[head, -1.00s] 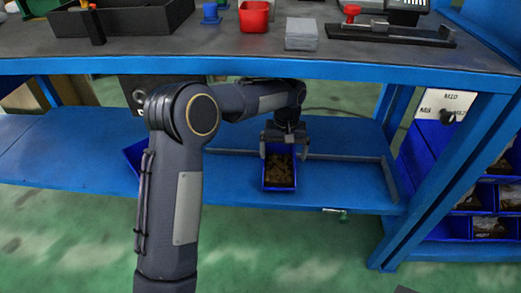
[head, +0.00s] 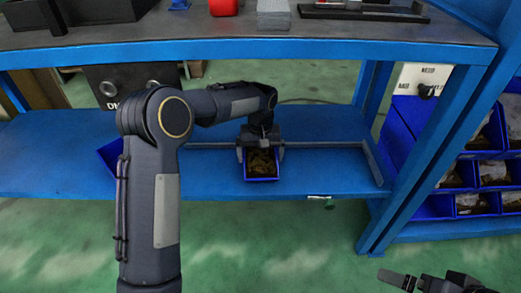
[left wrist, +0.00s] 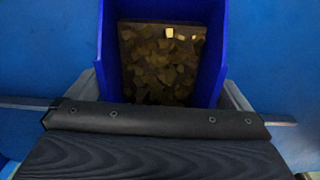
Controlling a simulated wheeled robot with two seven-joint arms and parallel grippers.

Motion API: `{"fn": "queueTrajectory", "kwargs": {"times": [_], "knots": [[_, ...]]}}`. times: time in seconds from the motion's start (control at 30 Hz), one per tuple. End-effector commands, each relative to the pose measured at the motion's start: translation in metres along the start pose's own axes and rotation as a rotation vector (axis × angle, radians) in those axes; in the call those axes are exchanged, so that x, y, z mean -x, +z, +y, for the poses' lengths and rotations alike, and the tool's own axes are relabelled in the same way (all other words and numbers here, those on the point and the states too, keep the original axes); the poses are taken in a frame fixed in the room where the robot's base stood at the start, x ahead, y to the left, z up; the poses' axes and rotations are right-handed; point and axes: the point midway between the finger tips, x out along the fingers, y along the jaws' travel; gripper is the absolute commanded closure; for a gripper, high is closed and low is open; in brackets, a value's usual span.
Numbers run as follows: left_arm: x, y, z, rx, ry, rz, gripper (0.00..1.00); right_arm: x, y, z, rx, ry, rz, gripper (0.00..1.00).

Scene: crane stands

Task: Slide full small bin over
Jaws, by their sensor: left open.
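The small blue bin (head: 262,180) stands on the blue lower shelf under the workbench, filled with brown pieces. It also shows in the left wrist view (left wrist: 211,60), with its walls around the brown contents. My left gripper (head: 260,152) is open at the bin's back part, one finger on each side. In the left wrist view the fingers sit beside the bin's walls; I cannot tell whether they touch. My right gripper (head: 398,281) shows partly at the bottom right edge, and its jaws cannot be made out.
A grey rail (head: 325,147) runs along the shelf, with a side piece (head: 374,163) at the right. Another blue bin (head: 110,154) is partly hidden behind my left arm. The worktop (head: 390,35) overhangs the shelf. A rack of blue bins (head: 488,187) stands at the right.

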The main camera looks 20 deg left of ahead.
Motion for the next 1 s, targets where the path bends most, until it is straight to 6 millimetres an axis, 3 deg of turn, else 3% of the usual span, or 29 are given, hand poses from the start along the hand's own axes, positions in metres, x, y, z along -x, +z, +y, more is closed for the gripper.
{"fn": "queueTrajectory", "kwargs": {"times": [0.03,0.13,0.47,0.83,1.0], "knots": [[-0.012,0.0,0.0,0.0,0.0,-0.002,0.0,-0.006,0.003,0.003,0.0,0.0,0.0,0.0],[-0.02,0.0,0.001,-0.001,0.001,-0.001,0.0,-0.009,0.005,0.004,0.0,0.0,0.0,0.0],[-0.021,0.0,0.001,-0.001,0.001,0.0,0.01,-0.009,0.005,0.004,0.0,0.0,0.0,0.0],[-0.021,0.0,0.001,-0.001,0.001,0.0,0.5,-0.009,0.005,0.004,0.0,0.0,0.0,0.0],[-0.021,0.0,0.0,-0.001,0.001,0.001,0.52,-0.009,0.004,0.004,0.0,0.0,0.0,0.0]]}}
